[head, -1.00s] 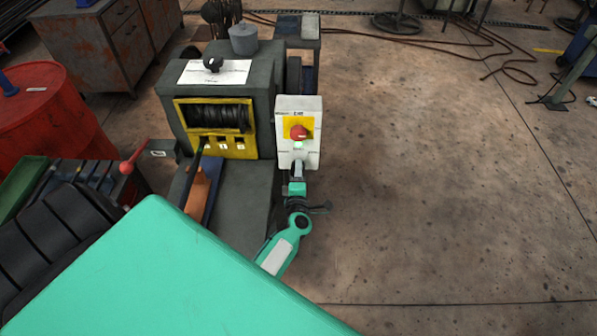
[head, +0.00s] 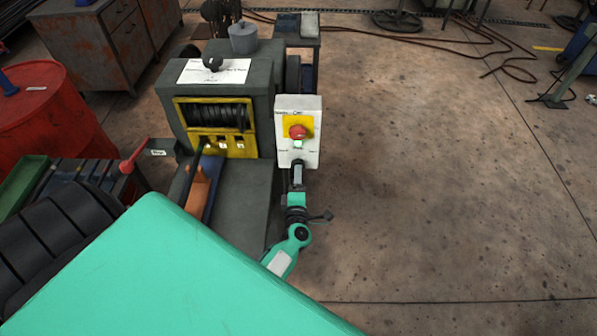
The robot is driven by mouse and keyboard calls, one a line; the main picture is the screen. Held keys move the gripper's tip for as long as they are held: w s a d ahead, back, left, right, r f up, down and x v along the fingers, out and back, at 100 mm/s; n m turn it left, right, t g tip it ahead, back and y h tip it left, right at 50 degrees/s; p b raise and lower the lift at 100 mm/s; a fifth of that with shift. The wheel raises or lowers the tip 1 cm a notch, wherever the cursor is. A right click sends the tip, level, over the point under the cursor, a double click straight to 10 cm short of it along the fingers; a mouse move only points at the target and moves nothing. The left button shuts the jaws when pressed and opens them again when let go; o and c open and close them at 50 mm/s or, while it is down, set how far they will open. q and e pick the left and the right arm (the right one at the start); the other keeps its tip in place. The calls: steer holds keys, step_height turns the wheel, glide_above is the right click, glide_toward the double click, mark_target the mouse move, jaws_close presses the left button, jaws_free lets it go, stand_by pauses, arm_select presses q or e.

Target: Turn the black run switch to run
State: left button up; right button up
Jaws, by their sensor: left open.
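A white control box (head: 285,150) stands on the right side of the grey machine. My left gripper (head: 298,166) is open at the box's lower front, coming up from below. It covers the area under the lamp, so I cannot make out a black switch there or its position. I cannot tell whether the fingertips touch anything. My right gripper is not in view.
A black knob (head: 212,64) sits on a white plate on top of the machine. A black-wound drum (head: 217,117) sits in a yellow frame. A red-knobbed lever (head: 133,160) and red barrel (head: 45,115) are at left. The floor right of the box is clear.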

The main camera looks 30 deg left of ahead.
arm_select(q)
steer(key=v, duration=1)
steer(key=shift+s+d, duration=0.1)
steer(key=shift+d, duration=0.05)
steer(key=s+d+f+m+g+h, duration=0.2)
steer(key=s+d+f+m+h, duration=0.15)
steer(key=f+m, duration=0.45)
steer(key=s+d+f+m+g+h, duration=0.1)
steer(key=s+d+f+m+h, duration=0.3)
steer(key=f, duration=0.8)
steer(key=s+d+f+m+g+h, duration=0.25)
steer(key=s+f+m, duration=0.25)
steer(key=f, duration=0.5)
steer(key=s+a+f+m+g, duration=0.2)
steer(key=s+f, duration=0.3)
steer(key=s, duration=0.3)
steer(key=s+a+f+m+g, duration=0.3)
steer(key=s+f+m, duration=0.1)
steer(key=s, duration=0.5)
steer(key=s+a+f+m+g, duration=0.3)
steer(key=s+f, duration=0.3)
steer(key=s, duration=0.2)
steer(key=shift+s+m+g+y+b, duration=0.25)
steer(key=shift+m+g+y+b, duration=0.1)
steer(key=shift+m+y+b, duration=0.05)
steer(key=shift+s, duration=0.2)
steer(key=shift+c, duration=0.4)
